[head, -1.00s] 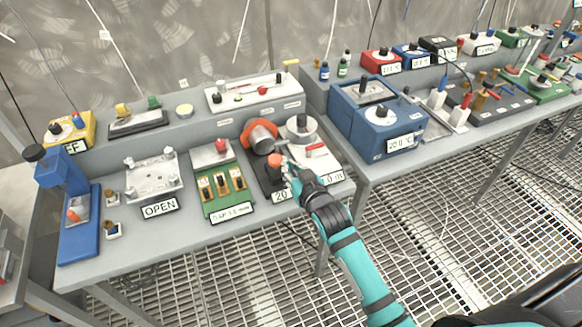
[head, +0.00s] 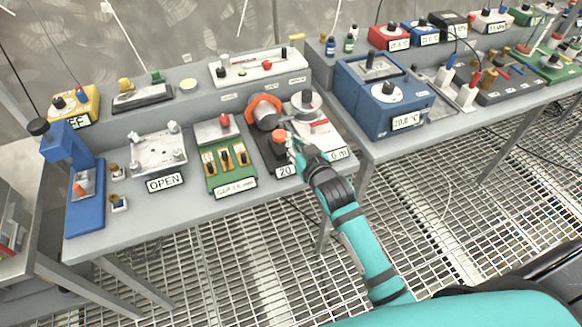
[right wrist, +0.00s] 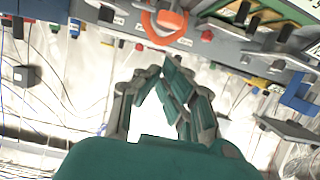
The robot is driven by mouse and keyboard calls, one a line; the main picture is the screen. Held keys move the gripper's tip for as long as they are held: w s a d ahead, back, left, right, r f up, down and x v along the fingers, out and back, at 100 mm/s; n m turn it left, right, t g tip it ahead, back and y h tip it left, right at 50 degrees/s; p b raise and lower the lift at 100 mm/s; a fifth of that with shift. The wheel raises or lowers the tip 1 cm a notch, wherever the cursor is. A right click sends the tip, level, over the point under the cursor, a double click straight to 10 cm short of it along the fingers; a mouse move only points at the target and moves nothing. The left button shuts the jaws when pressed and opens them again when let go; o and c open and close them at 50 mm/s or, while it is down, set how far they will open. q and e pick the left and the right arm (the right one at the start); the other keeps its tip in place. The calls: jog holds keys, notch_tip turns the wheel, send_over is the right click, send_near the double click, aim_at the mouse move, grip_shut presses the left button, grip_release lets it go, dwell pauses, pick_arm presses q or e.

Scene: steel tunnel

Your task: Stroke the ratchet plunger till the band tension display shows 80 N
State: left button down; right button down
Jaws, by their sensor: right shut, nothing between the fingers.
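The ratchet plunger is a black block with a round orange-red knob (head: 279,136) on top, standing at the front of the left bench in the head view. Behind it is a drum with an orange band (head: 265,106). The white display (head: 284,171) at the block's front reads 20; any further characters are hidden by my gripper. My right gripper (head: 293,147) is shut and empty just right of the knob; I cannot tell whether it touches it. In the right wrist view its fingers (right wrist: 172,82) point toward an orange shape (right wrist: 166,27). My left gripper is out of view.
Left of the plunger are a green fixture (head: 226,164), a silver plate (head: 158,156) marked OPEN and a blue press (head: 84,195). Close on the right are a grey dial (head: 307,103) and a small white label (head: 339,154). A blue box (head: 384,98) stands on the right bench.

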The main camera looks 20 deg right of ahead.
dwell(0.3)
notch_tip(320, 180, up, 3)
jog(key=shift+w+d+f+b, duration=0.1)
jog(key=shift+w+f+b, duration=0.1)
jog(key=shift+b, duration=0.9)
